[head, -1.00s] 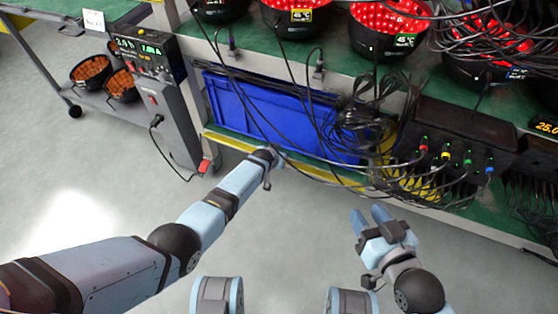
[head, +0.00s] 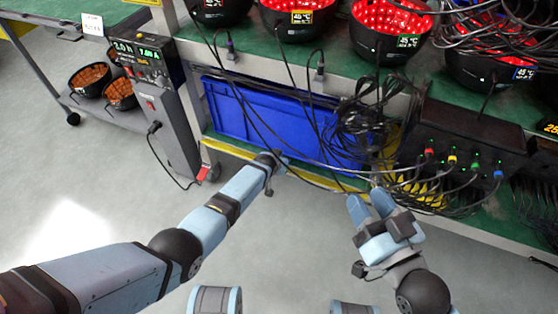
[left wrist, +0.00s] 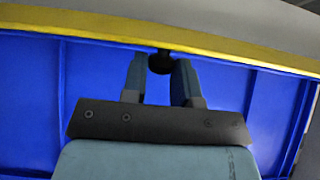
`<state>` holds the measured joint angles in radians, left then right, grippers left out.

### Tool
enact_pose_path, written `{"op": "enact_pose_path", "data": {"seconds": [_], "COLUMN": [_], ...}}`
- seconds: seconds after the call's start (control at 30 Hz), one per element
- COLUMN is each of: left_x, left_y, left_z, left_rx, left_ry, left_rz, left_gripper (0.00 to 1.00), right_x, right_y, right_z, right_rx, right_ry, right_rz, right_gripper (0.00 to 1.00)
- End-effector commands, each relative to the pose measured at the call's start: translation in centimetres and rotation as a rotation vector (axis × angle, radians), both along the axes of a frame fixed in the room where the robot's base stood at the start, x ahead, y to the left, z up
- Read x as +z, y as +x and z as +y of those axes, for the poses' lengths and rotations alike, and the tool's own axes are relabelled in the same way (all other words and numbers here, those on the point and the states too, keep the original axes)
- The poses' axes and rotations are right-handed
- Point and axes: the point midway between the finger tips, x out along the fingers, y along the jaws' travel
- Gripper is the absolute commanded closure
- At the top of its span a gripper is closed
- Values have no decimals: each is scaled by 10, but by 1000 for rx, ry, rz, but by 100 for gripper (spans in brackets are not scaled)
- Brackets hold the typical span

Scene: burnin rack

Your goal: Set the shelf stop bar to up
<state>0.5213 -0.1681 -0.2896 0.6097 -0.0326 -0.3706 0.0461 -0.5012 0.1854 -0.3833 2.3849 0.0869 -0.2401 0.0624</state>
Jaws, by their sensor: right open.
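The shelf stop bar (head: 235,150) is a yellow rail along the lower shelf's front, below the blue crate. In the left wrist view the yellow bar (left wrist: 70,22) crosses the top, with a dark round knob (left wrist: 160,62) at its edge. My left gripper (left wrist: 160,70) has its two fingers on either side of this knob, and the knob fills the gap. In the head view the left gripper (head: 272,160) is at the bar, its fingers mostly hidden by the wrist. My right gripper (head: 370,205) is open and empty in front of the shelf, right of the left one.
The blue crate (head: 265,115) stands behind the bar. Black cables hang before it and pile up near a dark connector box (head: 470,135). Glowing red bowls (head: 390,30) stand on the upper shelf. A grey instrument post (head: 165,120) stands left. The floor at left is clear.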

Motion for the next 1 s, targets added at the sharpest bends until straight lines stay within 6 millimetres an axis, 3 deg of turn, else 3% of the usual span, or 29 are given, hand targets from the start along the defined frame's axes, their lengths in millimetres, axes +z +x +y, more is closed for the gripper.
{"op": "enact_pose_path", "data": {"seconds": [0.17,0.37,0.67,0.9,0.93,1.0], "left_x": [3,2,5,6,6,6], "left_y": [5,16,22,21,21,21], "left_z": [-1,-5,-7,-6,-6,-6], "left_rx": [1,-1,0,0,0,0], "left_ry": [15,74,115,115,115,115], "left_rz": [44,225,354,353,353,353], "left_gripper": [96,96,96,96,68,52], "right_x": [0,-6,29,29,27,25], "right_y": [0,-1,-4,-5,-5,-4], "right_z": [0,2,12,12,12,11], "right_rx": [0,4,45,46,45,44], "right_ry": [-1,21,97,94,93,90], "right_rz": [0,-18,-131,-126,-124,-119], "right_gripper": [57,57,57,57,57,57]}}
